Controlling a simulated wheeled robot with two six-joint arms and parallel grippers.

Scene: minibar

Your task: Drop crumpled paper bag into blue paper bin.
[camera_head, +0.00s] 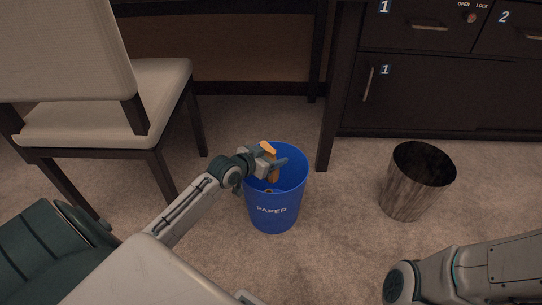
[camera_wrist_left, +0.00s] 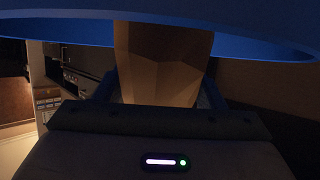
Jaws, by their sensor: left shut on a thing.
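The blue paper bin (camera_head: 272,212), marked PAPER, stands upright on the carpet in the middle of the head view. My left gripper (camera_head: 272,168) is at the bin's mouth, shut on the crumpled paper bag (camera_head: 267,148), which shows orange-brown between the fingers. In the left wrist view the tan, faceted paper bag (camera_wrist_left: 160,60) sits between the fingers, and the blue bin's rim (camera_wrist_left: 60,30) crosses the top of the picture. The fingertips are partly hidden. My right arm comes in at the lower right; its gripper is out of view.
A dark wood-grain bin (camera_head: 405,190) stands to the right on the carpet. A cream chair (camera_head: 100,100) with dark legs is at the left. A dark cabinet (camera_head: 430,95) with numbered doors stands at the back right. Carpet between the two bins is clear.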

